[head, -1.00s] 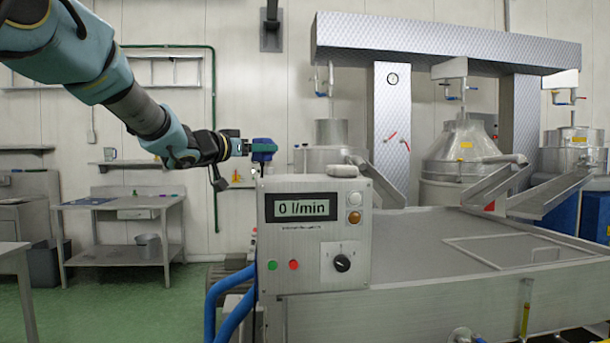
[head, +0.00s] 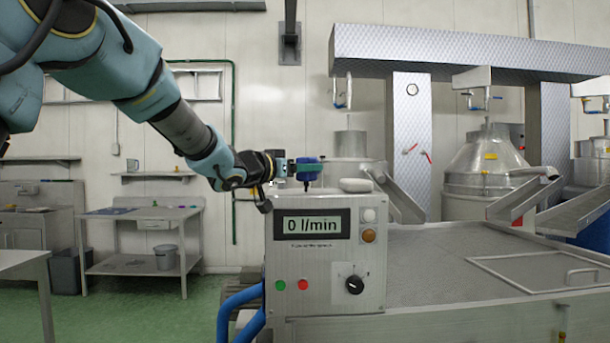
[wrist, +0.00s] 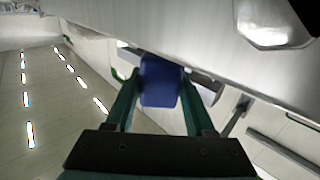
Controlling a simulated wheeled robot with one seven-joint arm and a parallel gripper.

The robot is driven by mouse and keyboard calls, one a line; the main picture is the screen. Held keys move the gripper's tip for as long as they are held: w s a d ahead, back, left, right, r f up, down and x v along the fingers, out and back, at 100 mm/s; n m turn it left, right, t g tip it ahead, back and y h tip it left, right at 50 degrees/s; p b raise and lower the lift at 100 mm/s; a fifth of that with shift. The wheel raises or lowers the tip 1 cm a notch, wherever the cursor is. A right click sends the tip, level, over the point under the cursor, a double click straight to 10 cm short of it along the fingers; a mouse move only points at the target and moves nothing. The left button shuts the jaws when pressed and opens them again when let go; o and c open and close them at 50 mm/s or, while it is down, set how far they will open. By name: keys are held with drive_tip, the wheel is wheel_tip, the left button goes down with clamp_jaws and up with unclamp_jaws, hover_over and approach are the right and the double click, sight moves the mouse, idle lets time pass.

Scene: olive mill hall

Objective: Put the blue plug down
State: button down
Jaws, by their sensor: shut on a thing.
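The blue plug (head: 308,170) is held in my gripper (head: 301,168), just above the top of the grey control box (head: 327,265) near its left part. In the wrist view the blue plug (wrist: 160,82) sits between the two green fingers of my gripper (wrist: 158,88), which are shut on it. A small gap seems to show between the plug and the box top in the head view, but I cannot tell for certain whether they touch.
A pale rounded object (head: 356,185) lies on the box top, right of the plug. The box front has a display reading 0 l/min (head: 312,224), lamps, buttons and a black knob (head: 354,285). A wide metal basin (head: 480,260) extends right. Blue hoses (head: 236,308) run at lower left.

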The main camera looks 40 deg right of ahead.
drive_tip(key=shift+f, duration=0.65)
drive_tip(key=shift+f, duration=0.45)
drive_tip(key=shift+f+b, duration=0.2)
drive_tip(key=shift+b, duration=0.2)
drive_tip(key=shift+c, duration=1.3)
unclamp_jaws()
